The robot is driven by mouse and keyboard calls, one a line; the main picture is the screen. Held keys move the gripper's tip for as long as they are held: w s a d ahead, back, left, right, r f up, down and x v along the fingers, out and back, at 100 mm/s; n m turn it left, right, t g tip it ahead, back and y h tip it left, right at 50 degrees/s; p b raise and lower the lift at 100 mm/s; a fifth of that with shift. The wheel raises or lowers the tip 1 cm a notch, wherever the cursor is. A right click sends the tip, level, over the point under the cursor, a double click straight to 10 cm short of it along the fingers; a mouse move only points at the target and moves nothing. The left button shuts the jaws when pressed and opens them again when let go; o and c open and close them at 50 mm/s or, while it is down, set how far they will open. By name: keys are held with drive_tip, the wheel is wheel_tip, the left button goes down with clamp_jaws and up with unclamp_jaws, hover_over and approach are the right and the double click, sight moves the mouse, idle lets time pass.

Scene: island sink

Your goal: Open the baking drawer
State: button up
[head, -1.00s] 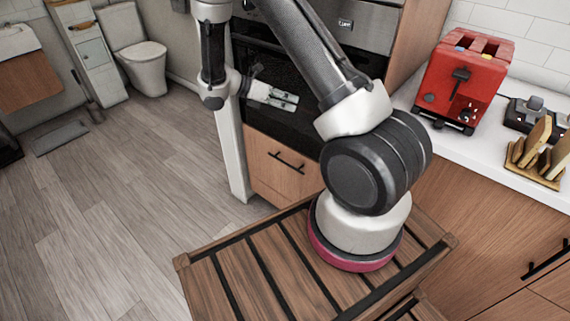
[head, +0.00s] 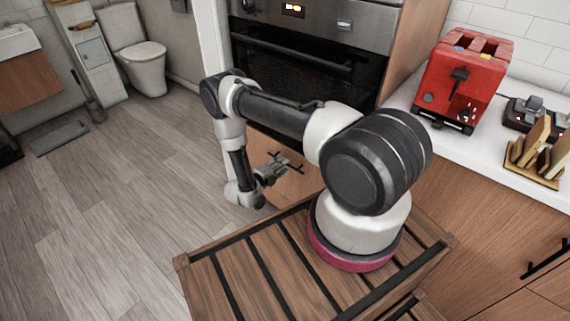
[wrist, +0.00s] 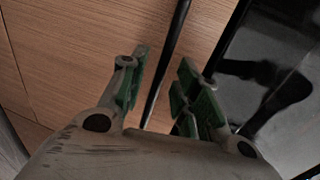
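The wooden drawer (head: 296,189) below the oven, which I take as the baking drawer, looks shut. It is partly hidden by my arm in the head view, and its wood front also fills much of the wrist view (wrist: 80,45). Its black bar handle (wrist: 179,30) runs down between my fingers in the wrist view. My gripper (head: 284,163) is at the drawer's handle in the head view. In the wrist view my gripper (wrist: 165,80) is open, one green-padded finger on each side of the bar. Clear gaps show between the pads and the handle.
The black-glass oven (head: 310,75) stands above the drawer. A white counter (head: 480,150) at right carries a red toaster (head: 463,80) and a wooden rack (head: 540,150). The wood floor (head: 110,200) at left is open, with a toilet (head: 140,60) far back.

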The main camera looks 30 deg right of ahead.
drive_tip(key=shift+x, duration=1.4)
clamp_jaws()
